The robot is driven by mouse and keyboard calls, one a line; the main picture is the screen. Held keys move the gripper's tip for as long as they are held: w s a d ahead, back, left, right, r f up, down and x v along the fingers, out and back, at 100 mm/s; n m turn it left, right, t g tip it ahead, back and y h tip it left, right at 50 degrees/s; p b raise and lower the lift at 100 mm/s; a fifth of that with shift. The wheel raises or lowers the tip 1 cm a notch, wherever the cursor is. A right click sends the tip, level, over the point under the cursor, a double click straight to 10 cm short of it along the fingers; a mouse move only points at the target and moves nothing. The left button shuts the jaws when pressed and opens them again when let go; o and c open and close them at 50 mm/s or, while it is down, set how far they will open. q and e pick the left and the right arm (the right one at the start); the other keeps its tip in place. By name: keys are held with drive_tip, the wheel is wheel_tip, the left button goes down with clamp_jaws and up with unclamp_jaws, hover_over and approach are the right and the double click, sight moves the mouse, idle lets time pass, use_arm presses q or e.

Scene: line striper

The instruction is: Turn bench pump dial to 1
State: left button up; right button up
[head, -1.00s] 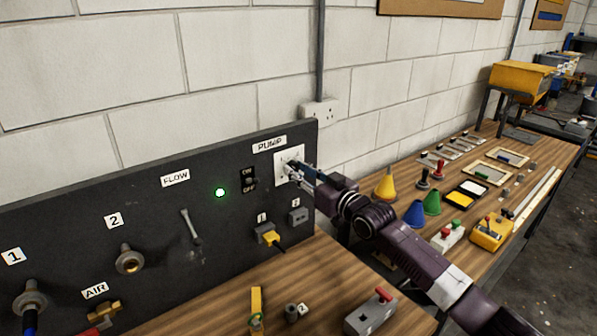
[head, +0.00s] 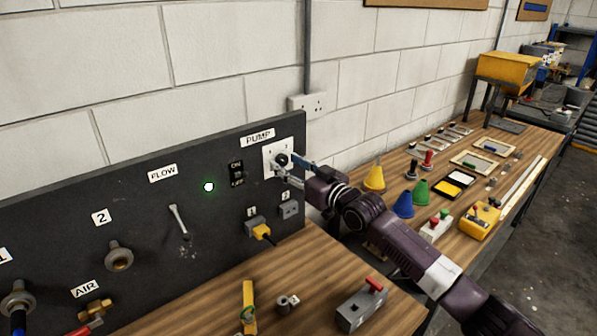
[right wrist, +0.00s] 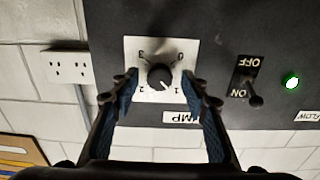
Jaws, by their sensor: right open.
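The bench pump dial is a black round knob (head: 281,160) on a white plate (head: 270,152) under the PUMP label. In the right wrist view the knob (right wrist: 160,76) shows upside down, with 0, 1, 2 and 3 printed around it. A pale mark on the knob seems to face the 1, but it is small. My right gripper (right wrist: 160,82) is open, its blue-padded fingers on either side of the knob with gaps, not gripping it. The head view shows this gripper (head: 289,168) right in front of the plate. My left gripper is not in view.
An ON/OFF switch (head: 236,174) and a lit green lamp (head: 208,187) are left of the dial. Sockets with a yellow plug (head: 261,231) sit below. A grey box with a red lever (head: 362,305) stands on the bench. Coloured cones (head: 403,204) stand on the right bench.

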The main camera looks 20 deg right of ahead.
drive_tip(key=v, duration=1.1)
drive_tip(key=shift+s+d, duration=0.15)
drive_tip(key=shift+s, duration=0.2)
